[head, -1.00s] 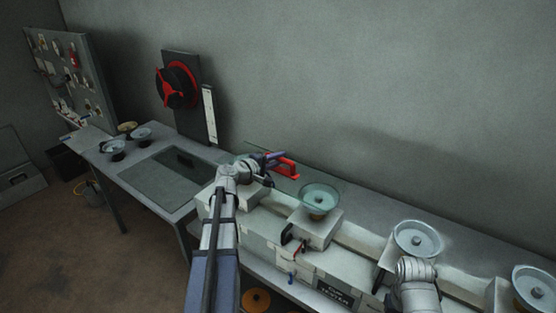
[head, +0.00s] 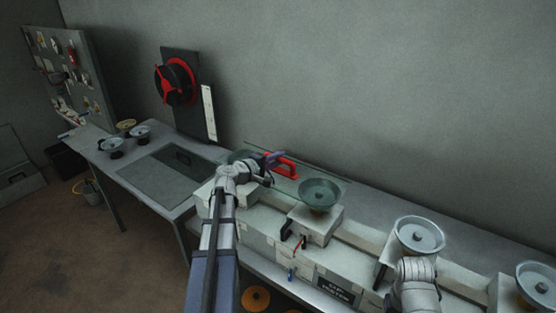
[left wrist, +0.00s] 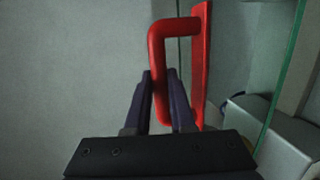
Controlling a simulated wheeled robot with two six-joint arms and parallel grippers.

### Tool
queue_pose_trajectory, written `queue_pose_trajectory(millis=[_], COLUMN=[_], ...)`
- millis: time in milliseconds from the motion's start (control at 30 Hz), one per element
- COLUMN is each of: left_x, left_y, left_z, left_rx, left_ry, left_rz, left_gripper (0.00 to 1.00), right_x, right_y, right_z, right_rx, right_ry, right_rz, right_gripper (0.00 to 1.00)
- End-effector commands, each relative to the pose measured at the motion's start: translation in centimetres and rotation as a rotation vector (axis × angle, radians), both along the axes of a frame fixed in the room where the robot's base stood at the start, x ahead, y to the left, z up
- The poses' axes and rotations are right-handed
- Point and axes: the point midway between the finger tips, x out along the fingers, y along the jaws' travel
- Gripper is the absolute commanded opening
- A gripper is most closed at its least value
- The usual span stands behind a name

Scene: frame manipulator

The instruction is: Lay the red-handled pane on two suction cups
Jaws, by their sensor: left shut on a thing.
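The glass pane (head: 335,179) is clear, with a green edge in the left wrist view (left wrist: 285,75). Its red handle (head: 288,168) also shows in the left wrist view (left wrist: 158,50). My left gripper (head: 272,159) is shut on the handle; its dark fingers (left wrist: 160,100) straddle the bar. The pane looks roughly level over a suction cup (head: 320,193) on a white block. Another cup (head: 240,156) is partly hidden behind my left wrist. I cannot tell whether the pane touches the cups. My right arm shows at the lower right, but its gripper does not.
Two more suction cups, a middle one (head: 420,235) and a far right one (head: 540,280), stand bare along the rail. A side table (head: 190,205) at left holds a dark glass sheet and small cups. A red-and-black reel (head: 177,82) stands behind it, near the wall.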

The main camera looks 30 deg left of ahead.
Motion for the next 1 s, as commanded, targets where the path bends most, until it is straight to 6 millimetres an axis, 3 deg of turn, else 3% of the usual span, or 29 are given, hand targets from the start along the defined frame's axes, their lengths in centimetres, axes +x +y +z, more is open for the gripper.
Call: queue_pose_trajectory(millis=[900, 933, 1000], left_x=[-0.11, -0.11, -0.11], left_y=[-0.09, -0.08, -0.09], left_z=[-0.41, -0.41, -0.41], left_rx=[-0.003, -0.003, -0.002], left_ry=[-0.003, -0.003, -0.002], left_rz=[0.0, 0.0, 0.0], left_gripper=[0.0, 0.24, 0.32], right_x=[0.0, 0.0, 0.0], right_y=[0.0, 0.0, 0.0], right_z=[-0.46, -0.46, -0.46], right_rx=[0.0, 0.0, 0.0], right_ry=[0.0, 0.0, 0.0], right_rz=[0.0, 0.0, 0.0], right_gripper=[0.5, 0.5, 0.5])
